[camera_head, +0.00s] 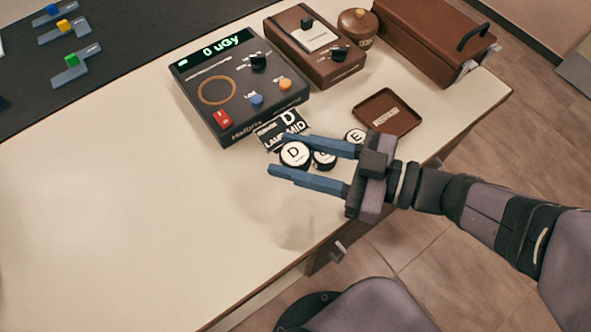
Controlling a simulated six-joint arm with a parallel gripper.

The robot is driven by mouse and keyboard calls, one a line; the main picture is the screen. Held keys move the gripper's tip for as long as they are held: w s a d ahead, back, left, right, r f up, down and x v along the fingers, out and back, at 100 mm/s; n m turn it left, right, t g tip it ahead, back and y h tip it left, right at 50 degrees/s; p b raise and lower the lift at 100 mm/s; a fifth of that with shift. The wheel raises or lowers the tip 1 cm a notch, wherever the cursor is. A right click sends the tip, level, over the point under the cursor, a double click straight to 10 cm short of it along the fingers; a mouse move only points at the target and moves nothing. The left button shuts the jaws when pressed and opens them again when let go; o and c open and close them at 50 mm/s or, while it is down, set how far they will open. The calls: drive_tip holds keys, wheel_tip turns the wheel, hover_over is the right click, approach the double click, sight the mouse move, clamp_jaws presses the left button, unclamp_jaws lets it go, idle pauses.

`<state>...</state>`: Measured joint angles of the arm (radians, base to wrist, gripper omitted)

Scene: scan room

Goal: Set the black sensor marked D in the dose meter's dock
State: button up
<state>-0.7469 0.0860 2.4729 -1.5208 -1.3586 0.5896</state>
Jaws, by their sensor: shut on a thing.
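The black sensor marked D (294,156), a round disc with a white top, is between the two blue fingers of my gripper (279,155), which is shut on it. Whether it touches the table or is raised a little cannot be told. The dose meter (245,82) is a dark box behind and left of my gripper, with a green "0 uGy" display. An orange ring (217,90) marks an empty round place on its top, which looks like the dock.
A second sensor (324,160), its letter partly hidden, and one marked E (355,135) sit close by my fingers. A printed card (283,129) lies against the meter's front. A brown tray (387,112) and brown device (315,45) stand right. The table's left is clear.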

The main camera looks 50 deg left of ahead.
sight(332, 199)
drive_tip(key=shift+f, duration=0.1)
drive_tip(key=shift+f+b, duration=1.1)
drive_tip(key=shift+f, duration=3.6)
drive_tip(key=shift+f, duration=0.25)
drive_tip(key=o, duration=1.1)
drive_tip(key=shift+f+b, duration=0.1)
drive_tip(key=shift+b, duration=0.45)
drive_tip(key=v, duration=0.5)
drive_tip(key=p+v, duration=0.1)
drive_tip(key=v, duration=0.1)
drive_tip(key=shift+w+d+r, duration=0.1)
drive_tip(key=shift+r, duration=0.25)
drive_tip(key=shift+c, duration=1.2)
